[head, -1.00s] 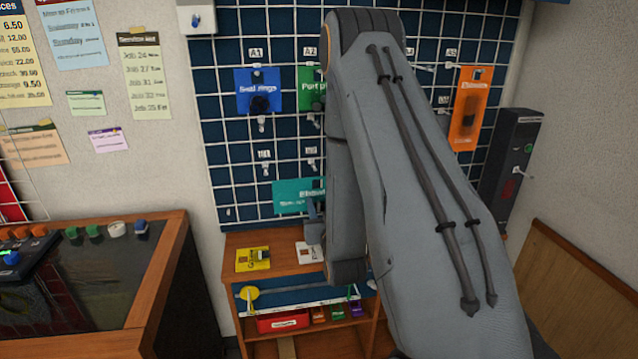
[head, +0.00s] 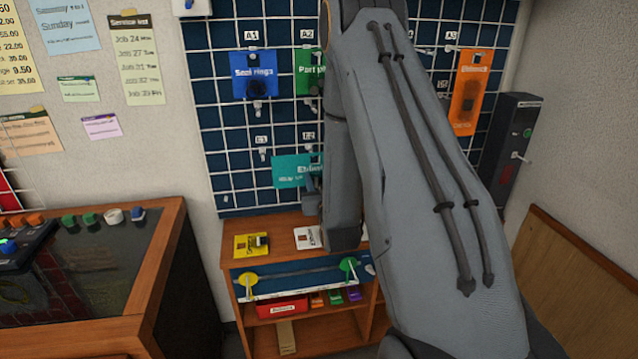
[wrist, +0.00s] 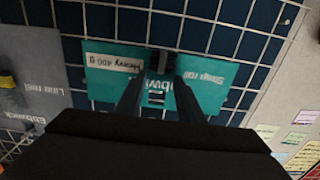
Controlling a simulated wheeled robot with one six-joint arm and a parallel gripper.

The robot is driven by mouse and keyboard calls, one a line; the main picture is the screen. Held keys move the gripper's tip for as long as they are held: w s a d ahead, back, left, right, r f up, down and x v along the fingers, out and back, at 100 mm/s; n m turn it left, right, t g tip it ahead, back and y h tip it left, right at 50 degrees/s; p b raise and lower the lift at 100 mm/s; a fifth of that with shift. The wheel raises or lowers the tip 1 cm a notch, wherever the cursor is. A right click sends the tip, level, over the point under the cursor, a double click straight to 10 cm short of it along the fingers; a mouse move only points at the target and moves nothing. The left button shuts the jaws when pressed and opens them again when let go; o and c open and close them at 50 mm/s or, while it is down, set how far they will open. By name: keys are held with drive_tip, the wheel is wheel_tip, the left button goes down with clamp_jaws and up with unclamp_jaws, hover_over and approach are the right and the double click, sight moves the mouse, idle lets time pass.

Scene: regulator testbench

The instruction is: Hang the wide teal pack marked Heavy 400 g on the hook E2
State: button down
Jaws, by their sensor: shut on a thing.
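The wide teal pack (head: 289,172) hangs in front of the blue grid board, below the labels E1 and E2 (head: 308,135). Its right part is hidden behind my arm in the head view. In the wrist view the teal pack (wrist: 105,80) shows a pale label reading Heavy 400 g, upside down. My gripper (wrist: 160,74) is shut on the pack at its middle. The hook E2 (head: 309,150) is just above the pack's top edge; its tip is too small to tell whether it touches the pack.
A blue pack (head: 254,75) hangs at A1, a green pack (head: 307,80) at A2. An orange pack (head: 467,95) hangs at the right, near a dark box (head: 510,150). A wooden shelf (head: 270,226) with a yellow pack (head: 250,244) and a white pack (head: 307,237) stands below.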

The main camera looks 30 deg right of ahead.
drive_tip(key=shift+b+x, duration=0.55)
drive_tip(key=shift+x, duration=1.7)
drive_tip(key=shift+w+d+f+b, duration=0.25)
drive_tip(key=shift+w+f+b, duration=0.2)
drive_tip(key=shift+w+b, duration=0.15)
drive_tip(key=c, duration=1.1)
unclamp_jaws()
